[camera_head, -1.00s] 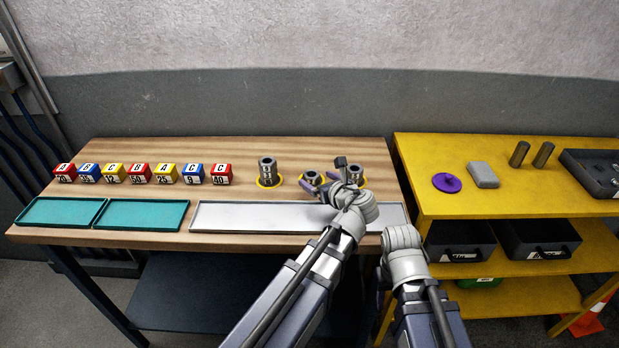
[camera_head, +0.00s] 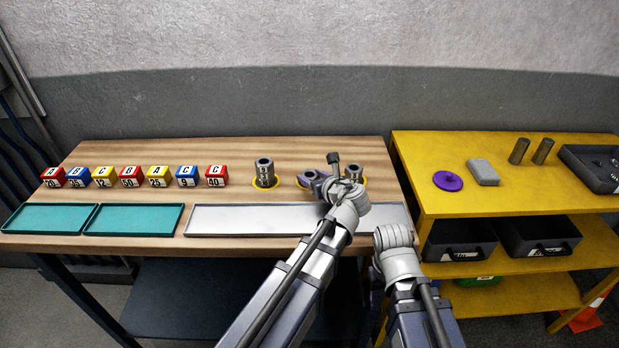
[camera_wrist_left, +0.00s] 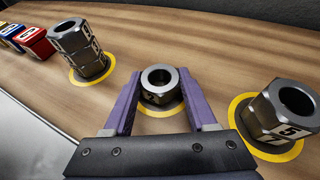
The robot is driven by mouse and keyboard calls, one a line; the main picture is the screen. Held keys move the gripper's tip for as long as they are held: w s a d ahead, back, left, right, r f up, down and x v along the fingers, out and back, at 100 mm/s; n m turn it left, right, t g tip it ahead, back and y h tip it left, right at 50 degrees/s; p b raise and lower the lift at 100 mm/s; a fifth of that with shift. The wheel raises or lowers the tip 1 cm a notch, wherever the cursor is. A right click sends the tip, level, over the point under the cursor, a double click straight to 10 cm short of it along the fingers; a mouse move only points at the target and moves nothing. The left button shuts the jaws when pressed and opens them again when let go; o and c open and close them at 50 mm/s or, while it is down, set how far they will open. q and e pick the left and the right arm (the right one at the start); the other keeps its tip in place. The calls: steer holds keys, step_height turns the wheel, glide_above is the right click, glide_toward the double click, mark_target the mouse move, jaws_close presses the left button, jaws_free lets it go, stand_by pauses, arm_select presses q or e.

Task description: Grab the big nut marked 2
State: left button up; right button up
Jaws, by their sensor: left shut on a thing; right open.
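A dark steel nut stands on the middle yellow ring, between two nut stacks. In the left wrist view this nut (camera_wrist_left: 160,88) sits between the purple fingers of my left gripper (camera_wrist_left: 160,100), which is shut on it from both sides. Its mark is too small to read. In the head view the nut (camera_head: 310,175) is partly hidden by my left gripper (camera_head: 318,184). The yellow ring (camera_wrist_left: 163,111) shows around its foot, so it appears still down at its place. My right arm shows at the lower right, but its gripper fingers are not visible.
A taller nut stack (camera_head: 264,170) stands left, and another stack (camera_head: 353,171) stands close at right, marked 5 and 7 in the wrist view (camera_wrist_left: 283,116). A grey tray (camera_head: 235,219) lies in front. Lettered blocks (camera_head: 130,177) and teal trays (camera_head: 135,219) are further left.

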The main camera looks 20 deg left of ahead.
mark_target(312, 177)
arm_select(q)
jaws_close()
steer(key=shift+r, duration=0.1)
step_height(312, 177, up, 10)
steer(key=p, duration=1)
